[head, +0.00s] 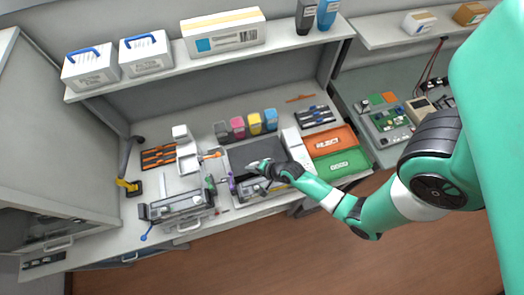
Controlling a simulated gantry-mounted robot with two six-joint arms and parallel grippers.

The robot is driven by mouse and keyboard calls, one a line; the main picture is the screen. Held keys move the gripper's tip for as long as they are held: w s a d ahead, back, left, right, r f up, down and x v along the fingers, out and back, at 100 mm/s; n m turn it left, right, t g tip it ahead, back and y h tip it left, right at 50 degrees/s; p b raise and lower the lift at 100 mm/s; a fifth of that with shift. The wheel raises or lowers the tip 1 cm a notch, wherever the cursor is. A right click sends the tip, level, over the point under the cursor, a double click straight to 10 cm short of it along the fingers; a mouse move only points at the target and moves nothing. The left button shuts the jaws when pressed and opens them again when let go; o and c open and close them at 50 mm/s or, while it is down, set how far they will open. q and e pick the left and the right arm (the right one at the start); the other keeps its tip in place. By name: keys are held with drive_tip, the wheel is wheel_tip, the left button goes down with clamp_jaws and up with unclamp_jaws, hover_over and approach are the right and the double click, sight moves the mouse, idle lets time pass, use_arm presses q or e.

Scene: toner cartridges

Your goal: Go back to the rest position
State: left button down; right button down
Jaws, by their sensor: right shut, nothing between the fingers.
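My right arm comes in from the right over the bench. My right gripper (254,167) is over the dark mat (245,153) at the middle of the workbench. It is small in the view and looks shut, with nothing seen between its fingers. How high it is above the mat or the fixture beside it I cannot tell. Behind it stand a grey cartridge (222,132), a pink cartridge (238,127), a yellow cartridge (255,123) and a blue cartridge (270,120) in a row. My left gripper is not in view.
A red tray (330,141) and a green tray (337,164) lie right of the gripper. A grey fixture (178,209) stands at the front left. A shelf (163,79) with boxes runs above the bench. A side bench (387,80) holds electronics.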

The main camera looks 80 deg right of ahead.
drive_tip(key=s+r, duration=0.2)
drive_tip(key=s+d+r, duration=0.1)
drive_tip(key=r, duration=0.1)
drive_tip(key=shift+s+d+r, duration=0.1)
drive_tip(key=shift+s+r, duration=0.1)
drive_tip(key=shift+s, duration=0.2)
